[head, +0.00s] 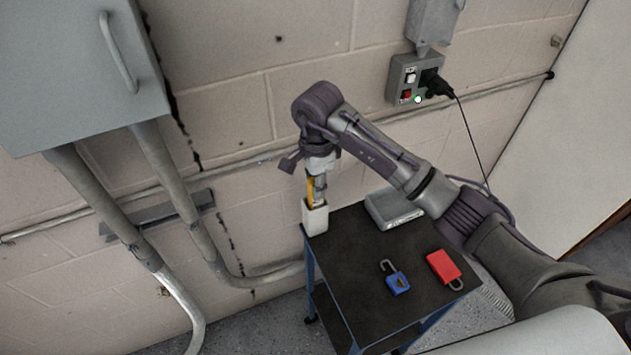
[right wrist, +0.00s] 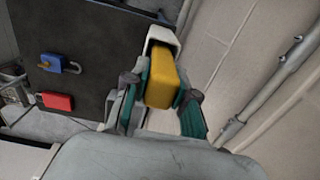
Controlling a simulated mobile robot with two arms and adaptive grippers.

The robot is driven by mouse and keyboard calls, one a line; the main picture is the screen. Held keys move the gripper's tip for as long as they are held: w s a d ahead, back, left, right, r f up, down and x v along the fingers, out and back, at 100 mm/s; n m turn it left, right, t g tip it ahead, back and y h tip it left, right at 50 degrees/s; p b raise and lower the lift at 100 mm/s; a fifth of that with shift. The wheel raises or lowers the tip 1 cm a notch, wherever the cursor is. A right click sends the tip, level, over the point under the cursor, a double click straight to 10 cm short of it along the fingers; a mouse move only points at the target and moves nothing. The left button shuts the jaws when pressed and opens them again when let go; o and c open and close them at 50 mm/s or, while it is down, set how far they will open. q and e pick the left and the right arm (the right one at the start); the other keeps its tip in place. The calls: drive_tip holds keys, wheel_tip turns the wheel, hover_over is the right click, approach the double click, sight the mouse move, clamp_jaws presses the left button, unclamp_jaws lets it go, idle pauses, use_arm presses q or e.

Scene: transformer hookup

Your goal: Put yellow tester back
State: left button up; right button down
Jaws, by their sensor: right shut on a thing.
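The yellow tester (head: 310,190) stands upright at the far left corner of the cart, its lower end at the white holder (head: 314,219). In the right wrist view the yellow tester (right wrist: 161,82) is between my fingers, with the white holder (right wrist: 163,36) around its far end. My right gripper (head: 317,186) is shut on the tester from above; it also shows in the right wrist view (right wrist: 160,100). How deep the tester sits in the holder is hard to tell. My left gripper is not in view.
The dark cart top (head: 345,262) carries a blue padlock (head: 396,281), a red padlock (head: 444,268) and a grey box (head: 393,208). A wall outlet box (head: 404,77) has a black plug and cord. Conduits (head: 184,205) and a grey cabinet (head: 75,65) are at left.

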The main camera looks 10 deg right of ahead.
drive_tip(key=shift+f, duration=0.1)
drive_tip(key=c, duration=0.9)
unclamp_jaws()
wheel_tip(320, 180, up, 11)
drive_tip(key=b, duration=0.3)
drive_tip(key=shift+d, duration=0.1)
drive_tip(key=shift+s+r, duration=0.1)
drive_tip(key=shift+r, duration=0.55)
drive_tip(key=shift+s+f, duration=0.1)
